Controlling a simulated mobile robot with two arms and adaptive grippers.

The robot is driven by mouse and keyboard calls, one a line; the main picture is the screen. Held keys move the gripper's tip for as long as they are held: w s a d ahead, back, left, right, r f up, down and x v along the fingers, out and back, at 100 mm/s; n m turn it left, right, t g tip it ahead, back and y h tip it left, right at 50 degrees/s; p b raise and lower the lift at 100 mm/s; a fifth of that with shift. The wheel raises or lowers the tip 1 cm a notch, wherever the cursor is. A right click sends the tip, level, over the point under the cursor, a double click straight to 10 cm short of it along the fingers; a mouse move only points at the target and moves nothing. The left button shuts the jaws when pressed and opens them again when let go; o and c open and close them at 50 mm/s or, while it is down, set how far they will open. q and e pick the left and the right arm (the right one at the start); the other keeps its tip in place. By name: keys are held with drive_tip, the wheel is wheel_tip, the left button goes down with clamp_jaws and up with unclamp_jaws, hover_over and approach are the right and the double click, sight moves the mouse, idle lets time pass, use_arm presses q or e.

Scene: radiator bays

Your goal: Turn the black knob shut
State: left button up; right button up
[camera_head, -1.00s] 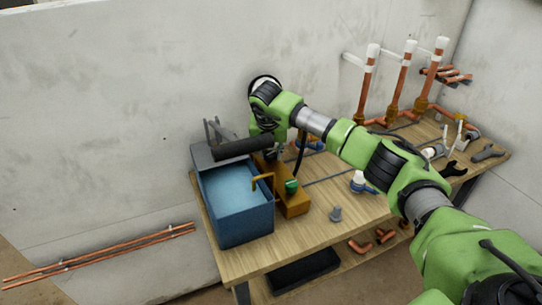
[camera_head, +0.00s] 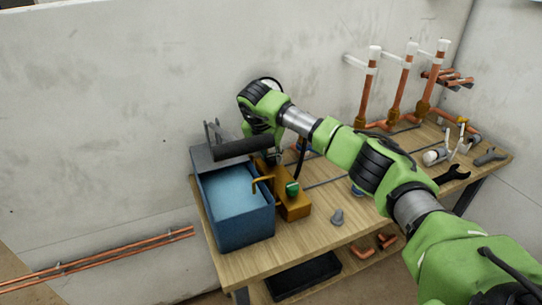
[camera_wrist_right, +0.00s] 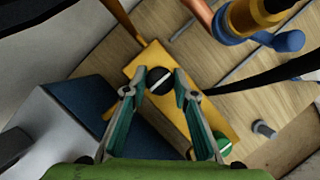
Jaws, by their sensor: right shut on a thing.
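The black knob (camera_wrist_right: 158,80) with a white line across its face sits on an orange-yellow block (camera_wrist_right: 192,116). A green knob (camera_head: 292,188) sits on the near end of the block, apart from the fingers. My left gripper is not in view.
A blue water tank (camera_head: 246,224) stands left of the block, with a black cylinder (camera_head: 242,149) by its back edge. A small grey part (camera_head: 337,217) stands on the workbench (camera_head: 268,250). Copper pipes (camera_head: 402,88) stand upright at the back right.

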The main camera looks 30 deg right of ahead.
drive_tip(key=o, duration=1.1)
drive_tip(key=shift+r, duration=0.1)
drive_tip(key=v, duration=1.1)
drive_tip(key=shift+s+a+r, duration=0.1)
drive_tip(key=shift+a+r, duration=0.05)
drive_tip(key=shift+r, duration=0.2)
drive_tip(key=shift+r, duration=0.1)
